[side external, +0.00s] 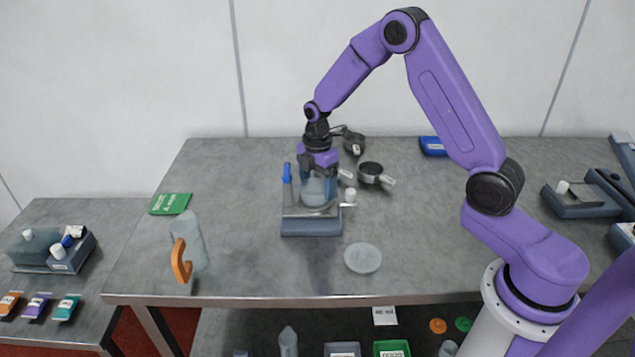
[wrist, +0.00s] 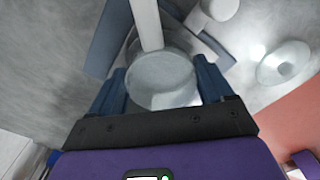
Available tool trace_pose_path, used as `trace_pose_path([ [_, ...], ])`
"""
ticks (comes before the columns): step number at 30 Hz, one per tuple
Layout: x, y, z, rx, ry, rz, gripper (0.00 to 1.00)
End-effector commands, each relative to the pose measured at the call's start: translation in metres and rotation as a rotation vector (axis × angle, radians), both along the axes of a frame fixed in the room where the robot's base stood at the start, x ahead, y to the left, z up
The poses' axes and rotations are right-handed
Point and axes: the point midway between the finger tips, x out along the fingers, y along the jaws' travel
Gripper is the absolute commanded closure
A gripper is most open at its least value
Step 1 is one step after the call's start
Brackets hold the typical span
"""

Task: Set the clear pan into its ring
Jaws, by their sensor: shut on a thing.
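My gripper (side external: 316,178) is shut on a clear round pan (side external: 313,193), over the slate-blue stand (side external: 311,228) in the middle of the table. In the wrist view the clear pan (wrist: 160,76) sits between the two blue fingers of my gripper (wrist: 162,85). The stand's blue-grey base and pale upright show beyond the pan there. The ring cannot be made out clearly; the pan and gripper cover that part of the stand. I cannot tell whether the pan touches the stand.
A blue-handled part (side external: 287,174) rises at the stand's left, and a white knob (side external: 350,195) sits at its right. A clear disc (side external: 362,258) lies in front right. Dark round holders (side external: 370,171) are behind right.

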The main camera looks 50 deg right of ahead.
Motion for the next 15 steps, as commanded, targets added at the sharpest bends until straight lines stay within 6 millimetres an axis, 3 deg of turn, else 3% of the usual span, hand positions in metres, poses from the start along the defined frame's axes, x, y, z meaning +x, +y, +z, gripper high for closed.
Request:
trace_pose_path([
  [15,0.0001,0.0000,-0.0054,0.000,0.000,0.000,0.56],
])
